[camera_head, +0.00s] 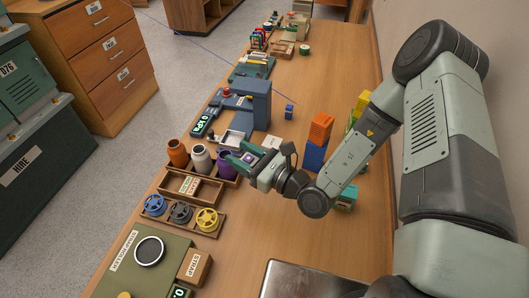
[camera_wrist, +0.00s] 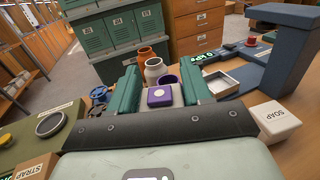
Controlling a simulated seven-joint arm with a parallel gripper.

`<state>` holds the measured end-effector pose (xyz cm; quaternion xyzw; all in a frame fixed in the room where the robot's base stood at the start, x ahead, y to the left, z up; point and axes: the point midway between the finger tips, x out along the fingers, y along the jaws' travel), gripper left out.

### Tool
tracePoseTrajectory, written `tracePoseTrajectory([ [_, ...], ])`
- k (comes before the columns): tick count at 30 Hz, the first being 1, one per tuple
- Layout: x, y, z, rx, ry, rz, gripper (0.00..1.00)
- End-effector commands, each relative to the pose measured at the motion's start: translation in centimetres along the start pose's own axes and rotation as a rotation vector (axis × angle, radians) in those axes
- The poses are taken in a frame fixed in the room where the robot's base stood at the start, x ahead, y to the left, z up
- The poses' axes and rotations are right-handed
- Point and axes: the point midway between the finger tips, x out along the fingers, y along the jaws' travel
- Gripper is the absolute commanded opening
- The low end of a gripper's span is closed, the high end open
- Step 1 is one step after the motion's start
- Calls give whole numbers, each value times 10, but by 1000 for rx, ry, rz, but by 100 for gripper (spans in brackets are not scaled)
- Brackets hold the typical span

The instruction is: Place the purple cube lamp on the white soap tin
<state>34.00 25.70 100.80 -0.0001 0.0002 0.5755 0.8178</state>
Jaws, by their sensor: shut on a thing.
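The purple cube lamp (camera_wrist: 161,96) sits between the two green fingers of my gripper (camera_wrist: 163,87), with a pale square on its near face. In the head view my gripper (camera_head: 242,157) is shut on the lamp (camera_head: 248,157), which is largely hidden by the fingers, above the table near the row of bottles. The white soap tin (camera_wrist: 272,122), marked SOAP, stands to the right of my gripper in the wrist view. In the head view the tin (camera_head: 271,142) shows just behind my gripper, partly hidden. Nothing is seen on its top.
Orange, white and purple bottles (camera_head: 200,157) stand in a wooden rack close to my gripper. A blue-grey scale-like stand (camera_head: 258,100) and an open white tray (camera_wrist: 222,84) are nearby. An orange and blue stack (camera_head: 318,140) stands right of my wrist.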

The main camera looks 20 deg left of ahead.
Motion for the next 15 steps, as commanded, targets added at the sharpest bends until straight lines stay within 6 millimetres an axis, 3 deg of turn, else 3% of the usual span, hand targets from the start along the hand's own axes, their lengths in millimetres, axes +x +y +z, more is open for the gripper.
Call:
tracePoseTrajectory([
  [3, 23, -50, 8, 1, -8, -210, 16],
  [9, 38, -123, 19, 2, -6, -538, 16],
  [15, 37, -167, 24, 1, -3, -753, 16],
])
